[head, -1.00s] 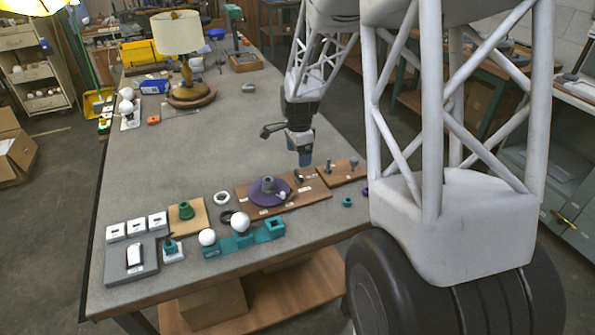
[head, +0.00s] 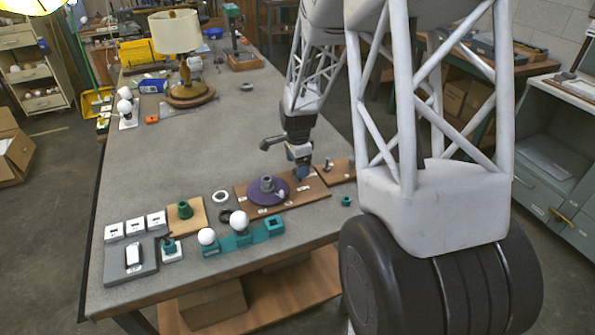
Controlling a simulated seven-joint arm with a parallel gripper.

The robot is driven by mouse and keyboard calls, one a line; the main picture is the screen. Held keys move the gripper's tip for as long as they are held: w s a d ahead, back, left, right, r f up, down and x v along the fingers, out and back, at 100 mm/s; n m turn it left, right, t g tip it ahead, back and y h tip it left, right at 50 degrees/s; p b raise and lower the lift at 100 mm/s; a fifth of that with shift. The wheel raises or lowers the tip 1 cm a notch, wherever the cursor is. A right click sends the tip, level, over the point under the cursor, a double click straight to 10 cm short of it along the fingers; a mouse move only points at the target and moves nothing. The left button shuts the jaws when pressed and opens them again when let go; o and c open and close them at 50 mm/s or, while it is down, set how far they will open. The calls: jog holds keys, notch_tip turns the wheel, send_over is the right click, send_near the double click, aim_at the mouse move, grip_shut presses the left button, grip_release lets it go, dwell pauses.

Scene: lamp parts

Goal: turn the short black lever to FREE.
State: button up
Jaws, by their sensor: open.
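The brown wooden board (head: 318,187) lies near the front edge of the grey table. On it sits a round purple dial (head: 262,196) with a grey knob (head: 267,184) and small white labels too small to read. My gripper (head: 301,178) points down, low at the back right part of this board. I cannot make out the gap between its fingers. The short black lever is not clearly visible now; my gripper covers the spot where a small dark part stood. I cannot tell whether the fingers touch it or which way it points.
A smaller wooden board (head: 343,173) with an upright peg (head: 326,164) stands close on the right. A teal holder (head: 272,228) with white balls lies in front. A lamp (head: 188,75) stands far back. The table middle is clear.

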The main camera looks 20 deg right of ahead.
jog(key=shift+f, duration=1.6)
jog(key=c, duration=0.9)
